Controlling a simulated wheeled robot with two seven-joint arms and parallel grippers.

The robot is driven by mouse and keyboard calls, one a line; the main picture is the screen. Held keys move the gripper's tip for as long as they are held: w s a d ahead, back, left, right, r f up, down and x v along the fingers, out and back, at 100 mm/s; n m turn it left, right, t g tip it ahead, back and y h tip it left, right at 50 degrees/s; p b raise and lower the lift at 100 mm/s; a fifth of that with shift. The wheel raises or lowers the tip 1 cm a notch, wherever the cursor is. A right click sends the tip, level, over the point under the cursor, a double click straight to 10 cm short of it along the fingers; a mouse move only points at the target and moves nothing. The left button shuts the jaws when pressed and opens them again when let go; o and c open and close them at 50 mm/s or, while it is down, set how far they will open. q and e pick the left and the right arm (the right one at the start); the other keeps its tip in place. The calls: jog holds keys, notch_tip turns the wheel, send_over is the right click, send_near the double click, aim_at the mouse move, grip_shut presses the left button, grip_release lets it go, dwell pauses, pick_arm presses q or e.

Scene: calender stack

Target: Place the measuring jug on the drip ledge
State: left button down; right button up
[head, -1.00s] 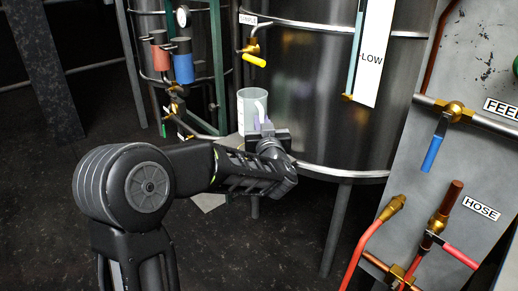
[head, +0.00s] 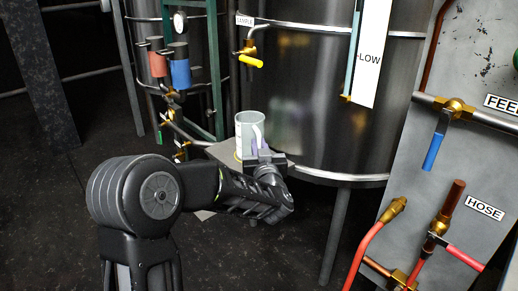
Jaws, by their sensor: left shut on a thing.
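The measuring jug (head: 246,133) is a pale grey, upright cup with a white handle on its right side. My left gripper (head: 258,156) is shut on the jug from the near side; its fingers are mostly hidden by its own body. The drip ledge (head: 221,152) is a small grey plate at the foot of the large steel tank's left side, beneath the sample tap. The jug stands over the ledge; I cannot tell whether its base touches it. My right gripper is out of view.
The sample tap (head: 250,54) with a yellow handle sticks out of the large steel tank (head: 310,100) above the jug. Red and blue cylinders (head: 180,70) hang on a green frame at the left. A panel with FEED and HOSE fittings stands at the right.

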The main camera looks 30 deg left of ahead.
pick_arm(q)
jog(key=c, duration=1.9)
grip_release()
jog(key=shift+f, duration=0.2)
jog(key=o, duration=0.5)
jog(key=shift+c, duration=0.2)
